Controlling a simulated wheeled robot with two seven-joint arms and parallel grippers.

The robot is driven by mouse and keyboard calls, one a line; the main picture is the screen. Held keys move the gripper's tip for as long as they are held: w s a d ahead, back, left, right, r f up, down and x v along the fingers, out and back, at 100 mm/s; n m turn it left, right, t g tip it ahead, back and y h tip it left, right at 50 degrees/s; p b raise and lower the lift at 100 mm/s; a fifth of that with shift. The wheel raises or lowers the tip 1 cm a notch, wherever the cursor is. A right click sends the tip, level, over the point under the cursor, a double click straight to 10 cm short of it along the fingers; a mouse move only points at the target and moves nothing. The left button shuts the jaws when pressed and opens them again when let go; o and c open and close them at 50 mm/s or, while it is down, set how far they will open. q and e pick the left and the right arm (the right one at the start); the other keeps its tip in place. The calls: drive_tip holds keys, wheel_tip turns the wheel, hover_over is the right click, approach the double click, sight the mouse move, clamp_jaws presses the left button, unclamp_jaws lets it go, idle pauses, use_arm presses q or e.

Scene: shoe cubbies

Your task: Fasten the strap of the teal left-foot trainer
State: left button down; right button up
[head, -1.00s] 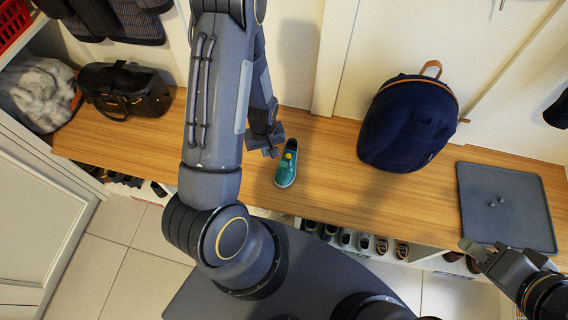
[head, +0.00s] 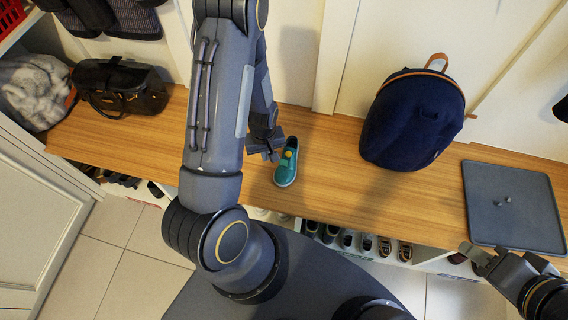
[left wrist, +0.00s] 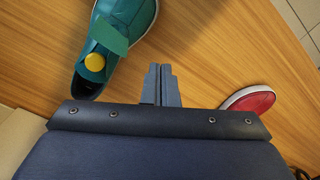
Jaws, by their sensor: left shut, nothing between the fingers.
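The teal trainer (head: 286,172) lies on the wooden bench, toe towards me. In the left wrist view the teal trainer (left wrist: 133,14) is at the upper left, with a green strap (left wrist: 108,36) across it and a round yellow patch (left wrist: 94,62) beside the strap. I cannot tell whether the strap is fastened. My left gripper (head: 268,155) is just left of the trainer in the head view. In the left wrist view my left gripper (left wrist: 160,72) is shut and empty, apart from the trainer in the picture. My right gripper (head: 470,252) is by the grey mat; its jaws are unclear.
A red shoe (left wrist: 250,100) lies near the left gripper in the wrist view. On the bench (head: 330,185) stand a navy backpack (head: 412,120), a black bag (head: 120,88) and a grey mat (head: 510,220). Shoes fill the cubbies below. The bench between trainer and backpack is clear.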

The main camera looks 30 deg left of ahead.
use_arm(q)
drive_tip(key=shift+w+d+f, duration=0.1)
drive_tip(key=shift+w+d, duration=0.35)
drive_tip(key=shift+d, duration=0.85)
drive_tip(key=shift+w+d+r, duration=0.1)
drive_tip(key=shift+w+d, duration=0.35)
drive_tip(key=shift+d, duration=0.85)
drive_tip(key=shift+w+d+f, duration=0.1)
drive_tip(key=shift+w+d, duration=0.35)
drive_tip(key=shift+d, duration=0.85)
drive_tip(key=shift+f, duration=0.25)
wheel_tip(320, 180, up, 9)
drive_tip(key=p, duration=0.7)
drive_tip(key=shift+r, duration=0.1)
wheel_tip(320, 180, up, 8)
drive_tip(key=p, duration=0.2)
hover_over(292, 167)
drive_tip(key=shift+f, duration=0.2)
idle(1.6)
